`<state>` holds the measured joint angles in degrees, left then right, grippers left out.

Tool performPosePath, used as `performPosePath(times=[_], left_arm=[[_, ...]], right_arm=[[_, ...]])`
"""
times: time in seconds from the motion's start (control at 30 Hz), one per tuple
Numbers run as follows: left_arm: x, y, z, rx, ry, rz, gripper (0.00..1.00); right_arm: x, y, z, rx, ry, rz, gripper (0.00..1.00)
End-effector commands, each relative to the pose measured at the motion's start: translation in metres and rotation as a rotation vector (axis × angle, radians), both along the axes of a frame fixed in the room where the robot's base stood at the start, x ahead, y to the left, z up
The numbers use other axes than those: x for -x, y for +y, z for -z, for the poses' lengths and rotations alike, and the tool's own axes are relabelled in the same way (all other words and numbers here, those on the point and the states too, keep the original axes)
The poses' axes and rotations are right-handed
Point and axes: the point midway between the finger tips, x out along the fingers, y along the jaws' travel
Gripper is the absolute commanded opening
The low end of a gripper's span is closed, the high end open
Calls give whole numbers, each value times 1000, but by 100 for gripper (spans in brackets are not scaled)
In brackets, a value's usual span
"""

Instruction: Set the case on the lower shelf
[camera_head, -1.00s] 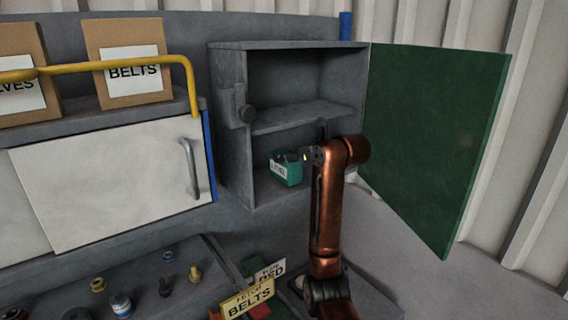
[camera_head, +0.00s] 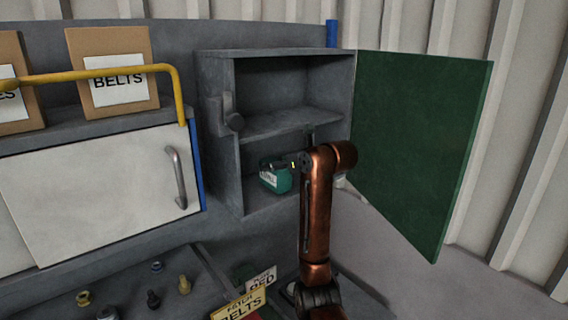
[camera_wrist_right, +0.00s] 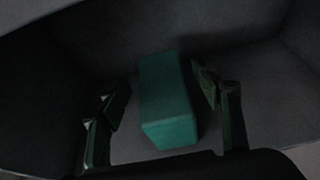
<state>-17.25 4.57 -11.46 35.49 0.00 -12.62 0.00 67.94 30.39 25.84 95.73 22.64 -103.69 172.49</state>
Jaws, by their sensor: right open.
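The case (camera_head: 275,178) is a small teal box with a white label on its front. It rests on the floor of the lower compartment of the open grey cabinet, under the middle shelf (camera_head: 292,122). My right arm reaches into this compartment from the right and partly hides the case's right side. In the right wrist view, the case (camera_wrist_right: 167,105) lies between the two fingers of my right gripper (camera_wrist_right: 162,90). The fingers are apart, with a visible gap on each side of the case. My left gripper is not in view.
The cabinet's green door (camera_head: 415,150) stands wide open on the right. The upper compartment looks empty. A yellow rail (camera_head: 110,73) and a cardboard box labelled BELTS (camera_head: 112,72) are at the left, above a white panel with a handle (camera_head: 177,178). Several small parts lie lower left.

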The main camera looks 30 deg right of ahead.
Motion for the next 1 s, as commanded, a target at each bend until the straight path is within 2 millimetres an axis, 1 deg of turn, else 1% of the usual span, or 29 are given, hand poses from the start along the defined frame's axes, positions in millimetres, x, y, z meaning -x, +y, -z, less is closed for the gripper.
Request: performPosePath(times=[0.17,0.33,0.4,0.57,1.0], left_arm=[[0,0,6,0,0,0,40],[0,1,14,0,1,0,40],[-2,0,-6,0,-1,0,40],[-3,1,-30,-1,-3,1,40],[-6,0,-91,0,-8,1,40]], right_arm=[[22,-2,-11,0,-6,1,59],[59,-4,-26,0,-7,1,59],[59,-5,-30,-1,1,0,59],[66,-5,-36,0,-2,-1,59],[88,-7,-43,0,1,0,59]])
